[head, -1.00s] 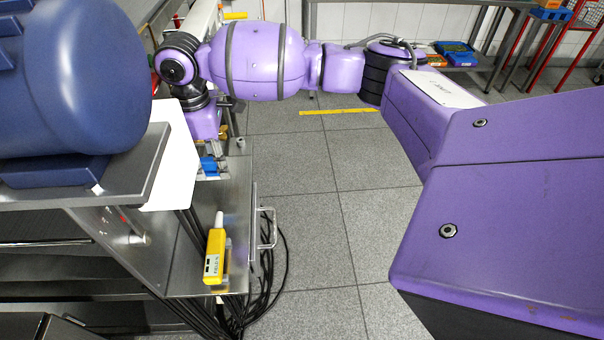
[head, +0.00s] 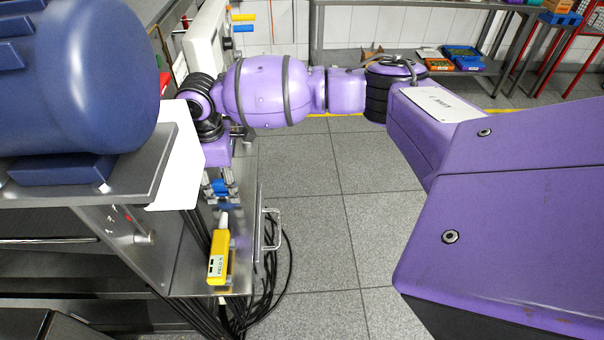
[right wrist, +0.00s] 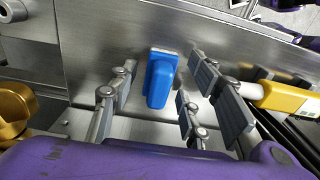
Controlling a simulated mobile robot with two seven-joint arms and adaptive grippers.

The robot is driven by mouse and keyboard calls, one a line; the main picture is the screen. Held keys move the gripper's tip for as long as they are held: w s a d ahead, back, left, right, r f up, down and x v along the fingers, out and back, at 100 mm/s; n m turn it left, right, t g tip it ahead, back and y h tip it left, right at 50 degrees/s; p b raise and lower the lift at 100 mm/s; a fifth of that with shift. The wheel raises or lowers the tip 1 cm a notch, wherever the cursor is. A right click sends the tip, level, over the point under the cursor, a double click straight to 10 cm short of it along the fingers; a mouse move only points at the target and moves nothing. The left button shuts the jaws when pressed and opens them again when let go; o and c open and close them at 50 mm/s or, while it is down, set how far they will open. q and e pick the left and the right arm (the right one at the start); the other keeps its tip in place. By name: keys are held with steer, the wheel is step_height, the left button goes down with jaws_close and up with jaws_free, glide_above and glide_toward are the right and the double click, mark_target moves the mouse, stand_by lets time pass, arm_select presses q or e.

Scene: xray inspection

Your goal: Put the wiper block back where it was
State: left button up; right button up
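The wiper block (right wrist: 160,78) is blue with a pale strip at its far end. It lies at the steel surface between the fingers of my right gripper (right wrist: 155,100) in the right wrist view, with a visible gap on each side. The right gripper is open. In the head view the right gripper (head: 219,190) points down over the steel shelf, and the blue of the block (head: 220,187) shows between its fingers. Whether the block's underside touches the shelf is hard to tell. My left gripper is not in view.
A yellow handheld device (head: 218,257) with a white tip lies on the steel shelf (head: 195,262), near the block. A white panel (head: 176,160) and a large blue cylindrical body (head: 85,75) stand at the left. Black cables (head: 275,265) hang beside the shelf handle (head: 272,230).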

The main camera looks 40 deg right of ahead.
mark_target(223, 180)
steer(key=shift+r, duration=0.15)
step_height(223, 180, up, 7)
steer(key=shift+r, duration=0.2)
stand_by(0.3)
